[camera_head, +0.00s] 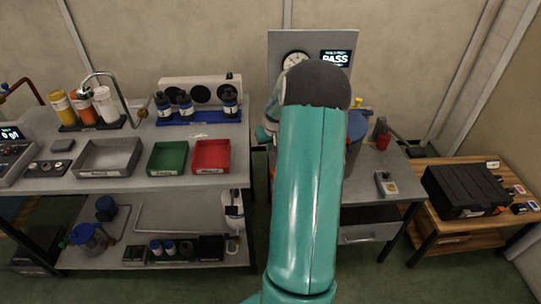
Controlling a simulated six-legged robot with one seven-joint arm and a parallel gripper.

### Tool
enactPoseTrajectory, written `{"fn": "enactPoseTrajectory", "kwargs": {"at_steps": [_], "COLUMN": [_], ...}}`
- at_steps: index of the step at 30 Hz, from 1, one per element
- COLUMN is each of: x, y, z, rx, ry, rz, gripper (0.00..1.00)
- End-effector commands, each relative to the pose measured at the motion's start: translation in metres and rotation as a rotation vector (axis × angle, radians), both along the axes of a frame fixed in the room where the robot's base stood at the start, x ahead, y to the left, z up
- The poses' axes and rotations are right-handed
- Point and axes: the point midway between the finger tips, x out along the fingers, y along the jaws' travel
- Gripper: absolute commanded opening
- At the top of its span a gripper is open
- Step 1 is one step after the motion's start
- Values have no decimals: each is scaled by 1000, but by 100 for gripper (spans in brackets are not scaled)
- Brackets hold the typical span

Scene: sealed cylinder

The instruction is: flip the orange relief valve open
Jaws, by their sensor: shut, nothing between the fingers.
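I cannot make out the orange relief valve; my teal arm with its dark joint covers the middle of the view. Part of a blue cylinder (357,132) shows just right of my arm, standing on the right-hand bench (350,190). A small yellow part (357,102) shows above it; I cannot tell what it belongs to. Behind is a grey panel (277,47) with a round dial gauge (296,59) and a display reading PASS (335,58). My gripper is hidden behind my arm.
A red item (382,140) and a small grey device (386,184) sit on the right-hand bench. A black case (462,190) lies on a wooden table at far right. The left bench holds grey (107,171), green (167,173) and red (211,171) trays plus bottles.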

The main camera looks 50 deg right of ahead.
Motion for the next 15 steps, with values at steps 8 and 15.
{"fn": "enactPoseTrajectory", "kwargs": {"at_steps": [8, 15], "x": [13, 23], "y": [-8, -15], "z": [-47, -82], "rx": [4, 2], "ry": [2, 2], "rz": [2, 1], "gripper": [0, 0]}}
